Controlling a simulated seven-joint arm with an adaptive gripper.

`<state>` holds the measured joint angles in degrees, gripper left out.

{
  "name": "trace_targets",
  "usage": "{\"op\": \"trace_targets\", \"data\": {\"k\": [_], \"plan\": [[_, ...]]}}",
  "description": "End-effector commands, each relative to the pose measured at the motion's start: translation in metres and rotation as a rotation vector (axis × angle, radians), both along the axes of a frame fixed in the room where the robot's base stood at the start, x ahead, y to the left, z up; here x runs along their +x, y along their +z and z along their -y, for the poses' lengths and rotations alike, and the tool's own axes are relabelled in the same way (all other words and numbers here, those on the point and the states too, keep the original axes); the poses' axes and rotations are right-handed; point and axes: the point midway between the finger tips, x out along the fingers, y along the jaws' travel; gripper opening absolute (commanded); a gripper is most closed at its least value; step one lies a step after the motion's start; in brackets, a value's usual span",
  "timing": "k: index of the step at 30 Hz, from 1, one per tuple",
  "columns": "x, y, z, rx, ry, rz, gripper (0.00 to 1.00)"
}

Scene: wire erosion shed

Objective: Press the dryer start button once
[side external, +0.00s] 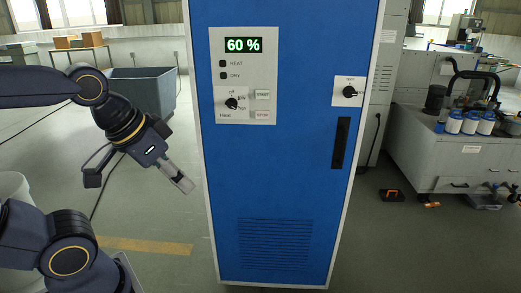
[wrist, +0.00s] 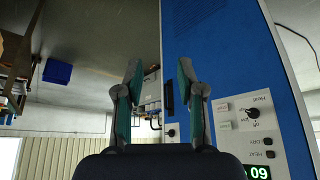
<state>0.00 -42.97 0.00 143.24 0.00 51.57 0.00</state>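The dryer (side external: 290,180) is a tall blue cabinet with a light control panel (side external: 218,50) at its upper left. The pale green start button (side external: 262,95) is right of a black rotary knob (side external: 232,104), just above the pinkish stop button (side external: 262,115). In the upside-down wrist view, the start button (wrist: 225,126) is right of my gripper. My gripper (side external: 187,187) is left of the cabinet and lower than the panel, pointing down and right, touching nothing. In the wrist view my gripper (wrist: 160,70) has its two fingers apart with nothing between them.
A door knob (side external: 350,92) and black handle (side external: 341,143) are on the cabinet's right. A grey bin (side external: 145,90) stands behind my arm. Benches with bottles (side external: 470,123) are at right.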

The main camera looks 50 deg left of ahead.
Motion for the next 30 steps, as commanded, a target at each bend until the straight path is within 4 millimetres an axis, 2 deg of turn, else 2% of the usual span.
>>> {"op": "trace_targets", "data": {"k": [1, 10, 30], "plan": [[0.0, 0.0, 0.0, 0.0, 0.0, 0.0, 0.3], [0.0, 0.0, 0.0, 0.0, 0.0, 0.0, 0.0], [0.0, 0.0, 0.0, 0.0, 0.0, 0.0, 0.0]]}}
